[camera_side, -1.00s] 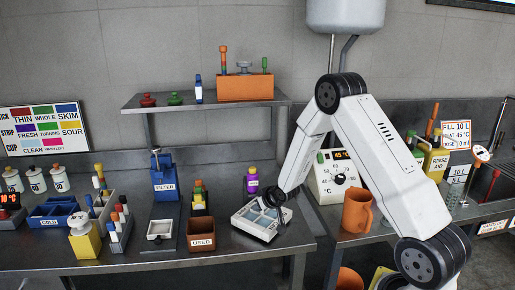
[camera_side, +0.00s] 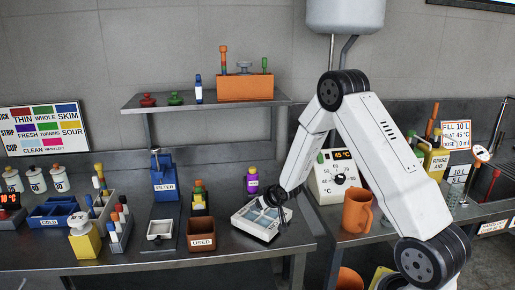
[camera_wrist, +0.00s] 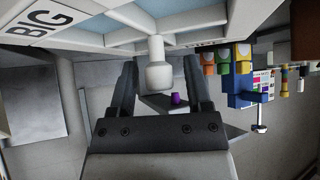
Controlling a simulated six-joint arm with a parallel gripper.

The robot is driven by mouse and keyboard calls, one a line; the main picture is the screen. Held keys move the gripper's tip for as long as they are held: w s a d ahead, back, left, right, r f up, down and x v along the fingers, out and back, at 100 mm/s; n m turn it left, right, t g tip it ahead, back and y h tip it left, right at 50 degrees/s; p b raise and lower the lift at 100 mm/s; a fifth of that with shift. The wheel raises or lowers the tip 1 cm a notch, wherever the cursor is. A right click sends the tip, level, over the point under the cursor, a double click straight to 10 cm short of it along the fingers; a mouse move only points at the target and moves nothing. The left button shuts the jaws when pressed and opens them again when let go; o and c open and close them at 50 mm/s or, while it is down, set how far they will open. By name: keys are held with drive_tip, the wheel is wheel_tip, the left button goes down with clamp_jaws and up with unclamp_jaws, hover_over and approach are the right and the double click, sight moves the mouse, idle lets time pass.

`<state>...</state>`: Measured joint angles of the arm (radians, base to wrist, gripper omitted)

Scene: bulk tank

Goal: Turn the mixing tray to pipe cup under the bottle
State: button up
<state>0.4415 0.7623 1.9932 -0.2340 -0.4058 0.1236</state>
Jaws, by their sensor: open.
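The mixing tray (camera_side: 241,222) is a pale, shallow tray with blue-grey compartments near the front edge of the steel bench. In the wrist view its pale rim (camera_wrist: 92,43) fills the top, with the letters "BIG" at the left. A white knob-like handle (camera_wrist: 158,75) sticks out from the rim. My gripper (camera_wrist: 160,73) is open, with one finger on each side of the handle; contact cannot be told. In the side view my gripper (camera_side: 279,212) is at the tray's right side. A purple bottle (camera_side: 252,182) with a yellow cap stands behind the tray. The pipe cup cannot be singled out.
A brown "USED" bin (camera_side: 201,241) and a rack of small bottles (camera_side: 199,203) stand left of the tray. A heater box (camera_side: 338,178) and an orange mug (camera_side: 357,211) stand to the right. A shelf (camera_side: 205,102) hangs behind. The bench front is clear.

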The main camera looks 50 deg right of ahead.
sight(267, 221)
drive_tip(key=v, duration=0.7)
idle(0.3)
idle(0.3)
drive_tip(key=shift+w+d+r+n+t+y, duration=0.25)
drive_tip(key=shift+w+d+n+y, duration=0.1)
drive_tip(key=shift+w+n, duration=0.15)
drive_tip(key=shift+w+d+r+n+t+y, duration=0.15)
drive_tip(key=shift+w+d+n+t+y, duration=0.2)
drive_tip(key=shift+n, duration=0.25)
drive_tip(key=shift+s+d+f+n+g+y, duration=0.15)
drive_tip(key=shift+s+d+n+g+y, duration=0.1)
drive_tip(key=shift+n+y, duration=0.7)
drive_tip(key=shift+s+d+f+n+g+y, duration=0.15)
drive_tip(key=shift+s+d+n+g+y, duration=0.15)
drive_tip(key=shift+n+y, duration=0.6)
drive_tip(key=shift+s+d+f+n+g+y, duration=0.2)
drive_tip(key=shift+n+y, duration=0.45)
drive_tip(key=shift+n, duration=0.5)
drive_tip(key=shift+x, duration=3.85)
